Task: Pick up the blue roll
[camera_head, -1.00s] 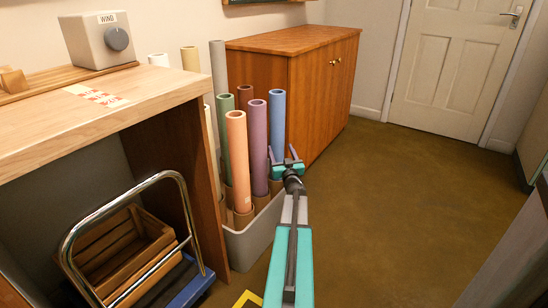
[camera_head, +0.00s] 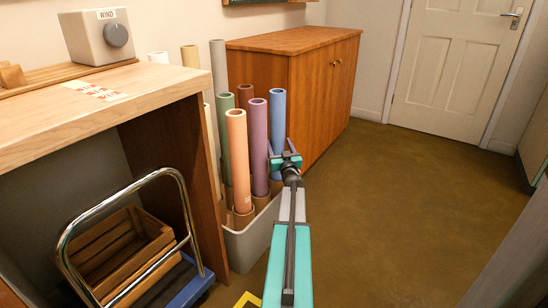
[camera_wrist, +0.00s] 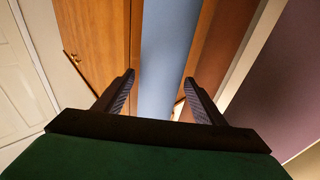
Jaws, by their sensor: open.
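The blue roll (camera_head: 277,112) stands upright at the right side of a grey bin (camera_head: 246,243) holding several paper rolls. My gripper (camera_head: 280,144) is at the blue roll's middle height, overlapping its lower part in the head view. In the wrist view, the blue roll (camera_wrist: 162,60) runs between the two open fingertips of my gripper (camera_wrist: 158,82), with a gap visible at the right finger. I cannot tell whether the left finger touches it.
A purple roll (camera_head: 259,150) stands close on the left, with orange (camera_head: 238,160), green and brown rolls nearby. A wooden cabinet (camera_head: 312,100) stands behind and to the right. A wooden workbench (camera_head: 90,120) is at left, with a chrome-handled trolley (camera_head: 75,235). The floor at right is clear.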

